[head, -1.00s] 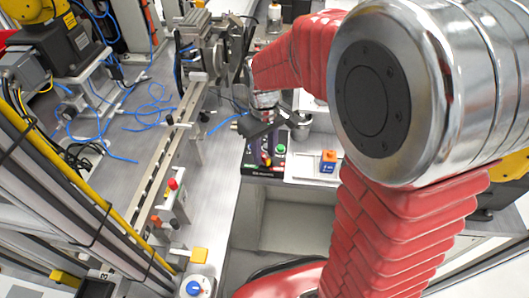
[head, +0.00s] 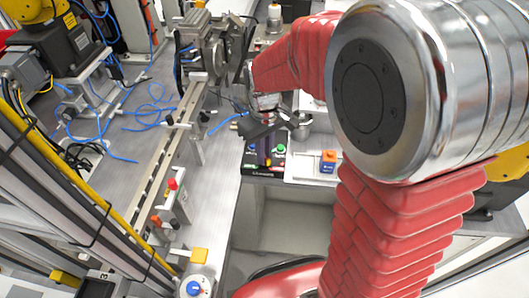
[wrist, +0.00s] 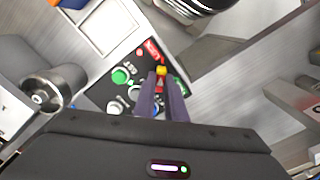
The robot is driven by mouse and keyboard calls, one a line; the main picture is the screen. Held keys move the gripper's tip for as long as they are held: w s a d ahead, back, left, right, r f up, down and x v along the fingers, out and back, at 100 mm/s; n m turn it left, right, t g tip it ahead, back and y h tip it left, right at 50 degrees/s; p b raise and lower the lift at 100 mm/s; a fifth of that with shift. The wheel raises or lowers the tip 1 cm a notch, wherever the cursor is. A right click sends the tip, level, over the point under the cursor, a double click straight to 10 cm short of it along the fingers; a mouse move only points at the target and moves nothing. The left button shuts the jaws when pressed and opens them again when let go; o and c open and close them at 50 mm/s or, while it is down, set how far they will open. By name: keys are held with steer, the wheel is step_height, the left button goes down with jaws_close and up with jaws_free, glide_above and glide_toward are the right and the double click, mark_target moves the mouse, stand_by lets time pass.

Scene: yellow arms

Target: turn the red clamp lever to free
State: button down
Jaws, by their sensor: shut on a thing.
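The red clamp lever (wrist: 161,81) with a yellow tip shows in the wrist view, between the two dark purple fingers of my gripper (wrist: 162,88). The gripper is shut on it. The lever stands over a black control panel (wrist: 94,97) with a green button (wrist: 121,75) and red and green labels. In the head view the gripper (head: 266,158) reaches down onto the same panel (head: 250,163), and its fingers mostly cover the lever. The lever's base and exact angle are hidden.
Right of the panel in the head view, a blue box with an orange top (head: 328,161) sits on a white tray (head: 300,172). A long rail (head: 165,155) stands to the left. An open grey bin (head: 290,215) lies in front of the panel.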

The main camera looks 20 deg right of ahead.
steer(key=shift+m, duration=0.4)
steer(key=m, duration=1.7)
steer(key=shift+a, duration=0.1)
stand_by(0.5)
steer(key=c, duration=1.8)
jaws_free()
